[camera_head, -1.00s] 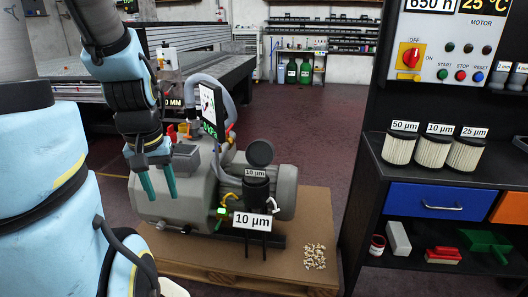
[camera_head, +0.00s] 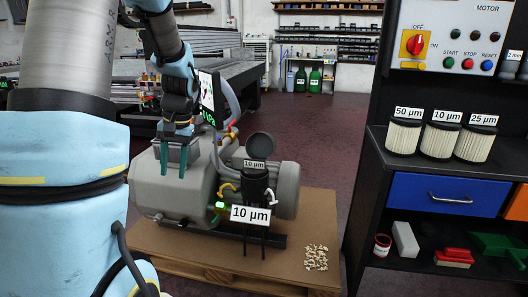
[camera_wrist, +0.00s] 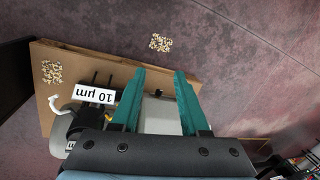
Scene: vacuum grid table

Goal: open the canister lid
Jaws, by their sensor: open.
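The dark canister (camera_head: 254,184) stands at the front of the grey pump, with a 10 µm label at its top and a larger 10 µm sign in front. A round dark grey lid (camera_head: 260,146) stands tilted up above the canister's top. My gripper (camera_head: 173,166), with two green fingers, is open and empty. It points down over the left part of the pump, left of the canister and apart from it. In the wrist view my gripper (camera_wrist: 159,73) has clear space between its fingers.
The pump (camera_head: 172,192) sits on a brown pallet (camera_head: 190,245) with a pile of small pellets (camera_head: 316,257). Hoses and a screen (camera_head: 207,96) rise behind it. A dark shelf (camera_head: 370,190) with several filters stands at the right. Red floor is free between.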

